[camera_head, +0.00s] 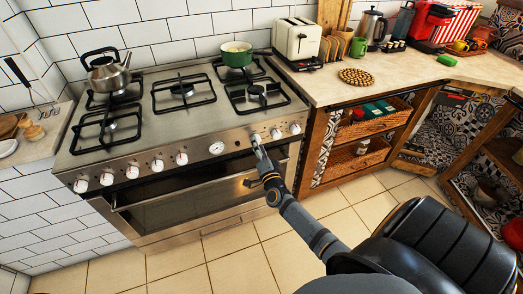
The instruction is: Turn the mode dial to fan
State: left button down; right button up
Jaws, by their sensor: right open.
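A steel stove (140,150) has a row of several white knobs along its front panel. One knob (255,139) sits right by the tip of my right gripper (260,156). A larger round white dial (216,147) is to its left, and more knobs (276,134) are to its right. I cannot tell which one is the mode dial, nor read any marks or settings. My right gripper is open at the panel, above the oven handle (190,190); whether it touches the knob is unclear. My left gripper is not in view.
A kettle (108,72) and a green pot (236,55) stand on the hob. A toaster (297,40) and a woven trivet (356,77) are on the right counter. The tiled floor (240,265) before the stove is clear.

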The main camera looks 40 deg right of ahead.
jog(key=v, duration=1.1)
jog(key=s+a+f+n+g+y+p, duration=0.1)
jog(key=s+f+n+g+y+p, duration=0.25)
jog(key=f, duration=0.55)
jog(key=s+a+f+n+g+p, duration=0.1)
jog(key=s+f+n+g, duration=0.25)
jog(key=s+f, duration=0.35)
jog(key=s+a+f+n+g+y+p, duration=0.15)
jog(key=s+f+n, duration=0.25)
jog(key=f, duration=0.6)
jog(key=s+f+n+g+p, duration=0.1)
jog(key=s+f+g, duration=0.3)
jog(key=s, duration=0.8)
jog(key=s+a+f+n+g+p, duration=0.1)
jog(key=s+f+n+g, duration=0.3)
jog(key=s, duration=0.7)
jog(key=shift+s+a+f+n+g+p, duration=0.25)
jog(key=shift+s+f+n+g+p, duration=0.1)
jog(key=shift+f+p, duration=0.45)
jog(key=shift+f, duration=0.1)
